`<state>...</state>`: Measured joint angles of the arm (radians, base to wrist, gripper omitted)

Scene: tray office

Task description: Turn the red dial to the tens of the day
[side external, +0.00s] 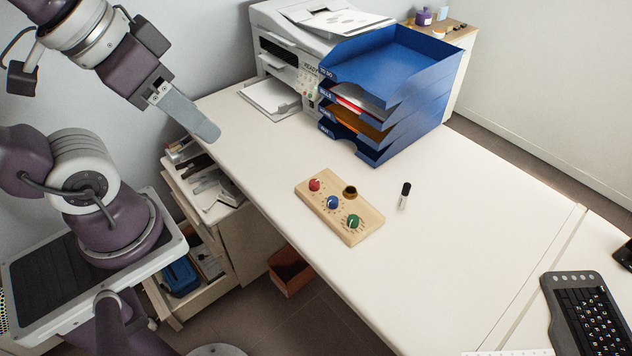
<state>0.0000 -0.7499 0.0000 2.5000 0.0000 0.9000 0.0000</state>
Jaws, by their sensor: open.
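The red dial (314,185) sits at the upper left end of a wooden board (365,228) on the white desk. A blue dial (333,202) is in the middle of the board and a green dial (354,221) is towards its lower right end. The small marks around the dials are too small to read. My gripper (205,128) is up and to the left of the board, above the desk's left edge, apart from the dials. It is seen edge-on, so one finger mostly hides the other. It is open, and nothing shows in it.
A brown round cup or hole (350,192) is on the board's far side. A marker (404,196) stands right of the board. Blue stacked trays (400,100) and a printer (290,50) are behind. A keyboard (590,312) is at lower right. The desk around the board is mostly clear.

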